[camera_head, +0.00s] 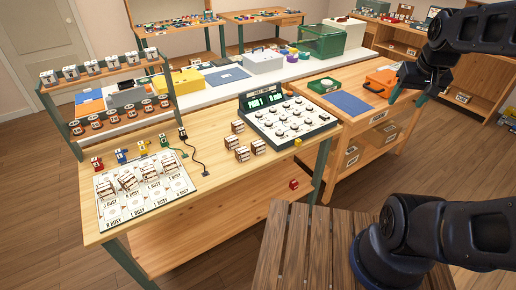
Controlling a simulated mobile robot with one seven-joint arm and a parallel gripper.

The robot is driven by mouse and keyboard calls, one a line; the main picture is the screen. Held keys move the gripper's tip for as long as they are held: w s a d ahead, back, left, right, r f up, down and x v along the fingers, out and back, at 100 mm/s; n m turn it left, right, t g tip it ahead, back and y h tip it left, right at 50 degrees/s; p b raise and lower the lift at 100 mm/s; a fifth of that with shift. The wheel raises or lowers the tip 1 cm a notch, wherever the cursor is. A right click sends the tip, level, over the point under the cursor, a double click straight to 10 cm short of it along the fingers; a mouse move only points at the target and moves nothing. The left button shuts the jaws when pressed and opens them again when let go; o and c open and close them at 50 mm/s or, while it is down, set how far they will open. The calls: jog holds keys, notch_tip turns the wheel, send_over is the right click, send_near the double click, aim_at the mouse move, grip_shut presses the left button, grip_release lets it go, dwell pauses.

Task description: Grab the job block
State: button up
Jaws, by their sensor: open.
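More similar blocks (128,180) stand on a white printed mat (172,209) at the bench's left. The labels are too small to read, so I cannot tell which one is the job block. My gripper (410,94) is open at the upper right, above the right-hand bench and well away from these blocks. I see nothing between its fingers.
A two-tier rack (108,102) with several small devices stands at the back left. The right-hand bench holds a blue mat (349,103) and an orange case (382,79).

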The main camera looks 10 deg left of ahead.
jog(key=w+a+f+n+g, duration=0.1)
jog(key=w+a+f+n, duration=0.15)
jog(key=w+a, duration=0.75)
jog(key=n+g, duration=0.3)
jog(key=n, duration=0.3)
send_near(258, 143)
jog(key=shift+w+d+f+m, duration=0.1)
jog(key=shift+w+d+m, duration=0.1)
jog(key=shift+m, duration=0.05)
jog(key=shift+s+a+f, duration=0.1)
jog(key=shift+a+f, duration=0.05)
jog(key=shift+f, duration=0.35)
notch_tip(258, 143, down, 10)
jog(key=shift+a+f, duration=0.1)
jog(key=shift+a, duration=0.05)
jog(key=c, duration=0.8)
jog(key=shift+o, duration=0.2)
jog(key=shift+r, duration=0.2)
